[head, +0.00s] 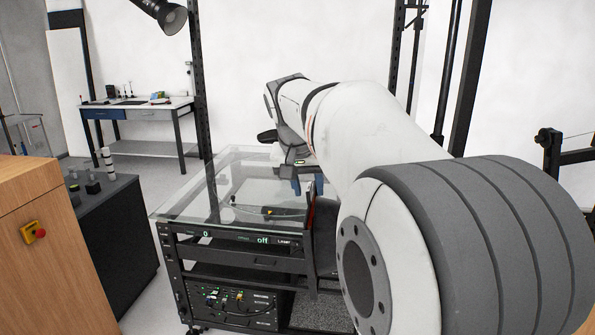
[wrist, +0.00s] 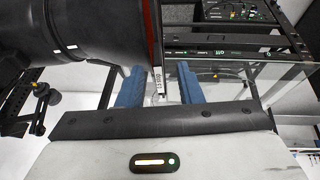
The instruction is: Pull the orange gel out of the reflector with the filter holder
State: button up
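My gripper (wrist: 160,76) shows in the wrist view with its two blue fingers apart. The label seems to read "1.5 stop". Above the tab runs a thin dark-red edge (wrist: 157,28) at the mouth of a large black cylindrical reflector (wrist: 85,35). No orange gel face shows; I cannot tell the gel's colour from this edge. In the head view, my gripper (head: 306,186) is partly hidden by my arm, near a red edge (head: 311,209).
A glass-topped cart (head: 185,213) with a display reading "off" stands below my gripper. A wooden cabinet (head: 30,240) with a red button is at left. A dark bench (head: 110,230) lies between them. A workbench (head: 140,108) stands at the back, and a lamp (head: 165,15) hangs above.

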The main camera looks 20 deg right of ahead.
jog(key=shift+w+d+f, duration=0.15)
jog(key=shift+f, duration=0.45)
grip_shut()
jog(key=shift+r, duration=0.1)
notch_tip(320, 180, up, 20)
jog(key=w+a+p, duration=0.1)
jog(key=p, duration=1.2)
jog(key=shift+a+p, duration=0.3)
jog(key=shift+a, duration=0.05)
dwell(2.7)
jog(key=shift+w, duration=0.1)
